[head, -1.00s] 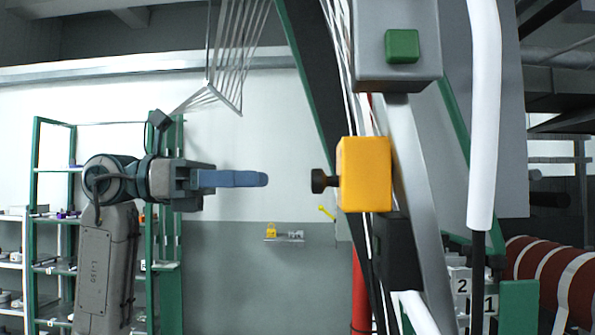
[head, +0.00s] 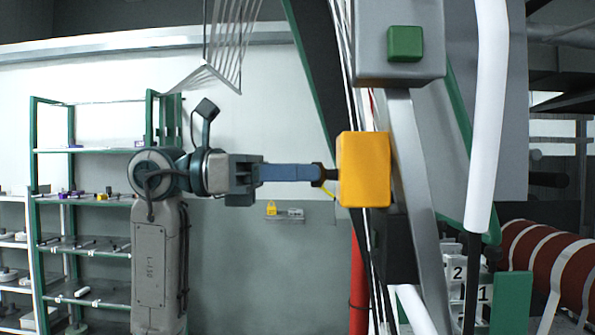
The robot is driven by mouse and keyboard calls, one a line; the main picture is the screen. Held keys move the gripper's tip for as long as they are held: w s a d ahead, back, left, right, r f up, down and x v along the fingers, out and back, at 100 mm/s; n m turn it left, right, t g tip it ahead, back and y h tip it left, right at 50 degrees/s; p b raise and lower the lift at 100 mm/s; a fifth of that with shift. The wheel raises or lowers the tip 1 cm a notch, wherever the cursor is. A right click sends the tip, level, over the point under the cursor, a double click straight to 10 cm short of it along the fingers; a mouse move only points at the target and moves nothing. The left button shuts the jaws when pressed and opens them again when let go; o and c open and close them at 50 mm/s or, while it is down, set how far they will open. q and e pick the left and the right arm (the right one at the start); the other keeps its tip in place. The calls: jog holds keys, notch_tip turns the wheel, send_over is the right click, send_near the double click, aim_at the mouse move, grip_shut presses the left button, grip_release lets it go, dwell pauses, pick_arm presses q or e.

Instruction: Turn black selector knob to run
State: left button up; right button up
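The black selector knob (head: 331,174) sticks out of the left face of a yellow box (head: 364,170) mounted on the machine frame. My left gripper (head: 318,173) comes in from the left, level with the knob. Its blue fingers reach the knob and overlap it, covering part of it. I see the fingers edge-on, so I cannot tell whether they are closed on it. My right gripper is out of view.
A grey box with a green button (head: 404,43) sits above the yellow box. A white tube (head: 487,120) and a red striped roll (head: 550,260) are on the right. Green shelves (head: 85,200) stand at the left. A red post (head: 359,285) stands below.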

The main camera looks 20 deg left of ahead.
pick_arm(q)
jog(key=c, duration=0.4)
jog(key=m+b, duration=0.3)
jog(key=m, duration=0.5)
jog(key=shift+s+m, duration=0.1)
jog(key=shift+m, duration=0.2)
dwell(0.3)
jog(key=o, duration=1)
jog(key=shift+c, duration=0.2)
